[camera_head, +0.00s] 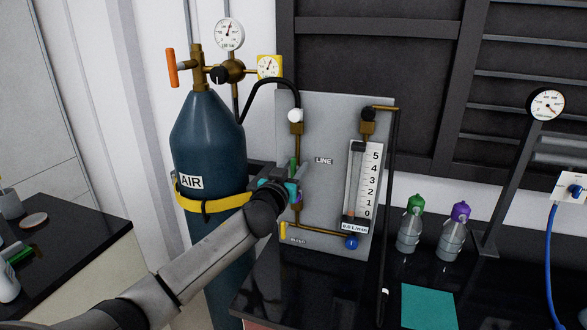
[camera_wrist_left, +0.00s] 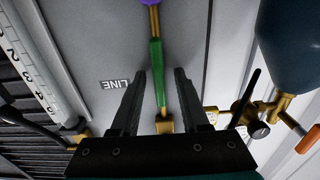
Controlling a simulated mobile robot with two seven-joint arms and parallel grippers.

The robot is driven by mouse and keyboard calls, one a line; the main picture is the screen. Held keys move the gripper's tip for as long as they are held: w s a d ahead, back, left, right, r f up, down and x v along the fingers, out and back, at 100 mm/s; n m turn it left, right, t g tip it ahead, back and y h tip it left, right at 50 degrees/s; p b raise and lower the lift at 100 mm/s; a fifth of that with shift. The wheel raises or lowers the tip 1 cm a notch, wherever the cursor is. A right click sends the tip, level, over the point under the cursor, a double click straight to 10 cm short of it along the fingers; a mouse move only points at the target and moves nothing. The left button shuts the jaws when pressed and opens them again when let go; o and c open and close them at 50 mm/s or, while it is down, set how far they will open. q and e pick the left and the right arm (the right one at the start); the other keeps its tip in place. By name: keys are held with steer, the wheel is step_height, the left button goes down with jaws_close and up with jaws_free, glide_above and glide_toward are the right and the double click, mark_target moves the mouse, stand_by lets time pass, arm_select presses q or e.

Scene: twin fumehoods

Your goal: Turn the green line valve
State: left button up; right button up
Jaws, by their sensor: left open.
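The green line valve handle (camera_head: 295,166) is on the grey panel (camera_head: 325,125), left of the LINE label (camera_head: 324,160), and partly hidden by my left gripper (camera_head: 291,181). In the left wrist view, the handle (camera_wrist_left: 157,72) is a long narrow green bar between a brass fitting and a purple part (camera_wrist_left: 150,2). My left gripper (camera_wrist_left: 158,76) is open, with its two dark fingers on either side of the green handle. A gap shows on both sides of the handle. My right gripper is not in view.
A blue AIR cylinder (camera_head: 208,138) with a yellow strap stands left of the panel. A flowmeter (camera_head: 363,185) with a blue knob (camera_head: 351,242) is to the right. Two bottles (camera_head: 409,232) and a teal mat (camera_head: 428,307) are on the black bench.

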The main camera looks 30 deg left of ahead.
arm_select(q)
steer(key=shift+c, duration=0.3)
jaws_close()
steer(key=shift+m, duration=0.4)
steer(key=m, duration=0.1)
steer(key=m+p, duration=0.1)
steer(key=m, duration=0.1)
steer(key=shift+d+m, duration=0.2)
steer(key=shift+m, duration=0.1)
steer(key=shift+w+d+f+m+p, duration=0.15)
steer(key=shift+m+p, duration=0.35)
steer(key=shift+m, duration=1.75)
steer(key=shift+s+d+f+m+p, duration=0.1)
steer(key=shift+f+m+p, duration=0.3)
steer(key=shift+m, duration=1.9)
steer(key=shift+w+d+f+m+p, duration=0.1)
steer(key=shift+m+p, duration=0.45)
steer(key=shift+m, duration=1.7)
